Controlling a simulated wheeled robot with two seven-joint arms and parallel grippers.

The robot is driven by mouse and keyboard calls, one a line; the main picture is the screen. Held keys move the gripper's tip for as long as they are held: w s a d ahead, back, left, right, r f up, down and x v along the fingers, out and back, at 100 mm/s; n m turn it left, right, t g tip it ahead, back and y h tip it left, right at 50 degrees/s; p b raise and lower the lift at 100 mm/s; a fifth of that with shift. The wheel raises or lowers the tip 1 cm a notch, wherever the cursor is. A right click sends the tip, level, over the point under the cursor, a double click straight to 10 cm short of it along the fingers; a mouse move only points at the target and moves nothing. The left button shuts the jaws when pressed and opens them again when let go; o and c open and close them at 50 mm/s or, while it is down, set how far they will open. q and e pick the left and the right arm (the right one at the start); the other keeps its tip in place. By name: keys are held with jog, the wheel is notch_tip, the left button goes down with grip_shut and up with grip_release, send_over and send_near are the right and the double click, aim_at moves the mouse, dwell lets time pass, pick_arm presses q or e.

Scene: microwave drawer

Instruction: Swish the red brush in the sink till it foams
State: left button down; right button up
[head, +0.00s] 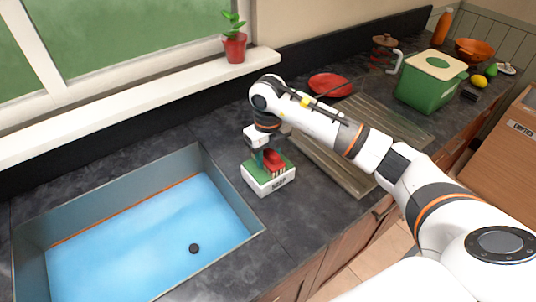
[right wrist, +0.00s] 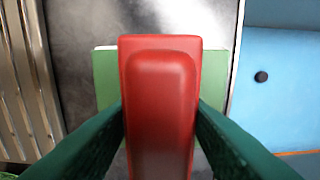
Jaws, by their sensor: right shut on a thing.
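The red brush (head: 273,160) is in my right gripper (head: 268,156), which is shut on it, over the soap holder (head: 268,182) with its green top and white sides. In the right wrist view the red brush (right wrist: 161,100) fills the middle between the dark green fingers, with the green pad (right wrist: 106,78) behind it. Whether the brush touches the pad is hard to tell. The sink (head: 228,202) lies to the left of the holder, with blue water and a small black round thing (head: 194,248) in it. No foam shows. My left gripper is not in view.
A ribbed drainboard (head: 330,170) and a red plate (head: 330,84) lie to the right, partly behind my right arm. A green bin (head: 430,82) stands farther right. A potted plant (head: 235,45) stands on the sill. Bare counter lies between holder and sink.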

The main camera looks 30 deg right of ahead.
aim_at(267, 151)
dwell(0.6)
jog(key=shift+r+p, duration=2.2)
jog(key=shift+r, duration=1.3)
jog(key=shift+f, duration=0.1)
jog(key=shift+s+a+f+n+b, duration=0.1)
jog(key=shift+s+a+n+b, duration=0.1)
jog(key=shift+n, duration=0.4)
jog(key=shift+s+a+f+n+b, duration=0.1)
jog(key=shift+s+a+n, duration=0.1)
jog(key=shift+n, duration=0.4)
jog(key=s+a+f+n+b, duration=0.1)
jog(key=s+n, duration=0.6)
jog(key=n, duration=0.9)
jog(key=s+a+f+n+b, duration=0.2)
jog(key=s+a+n, duration=0.3)
jog(key=n, duration=1.1)
jog(key=s+b, duration=0.1)
jog(key=s, duration=0.2)
jog(key=shift+s+a, duration=0.15)
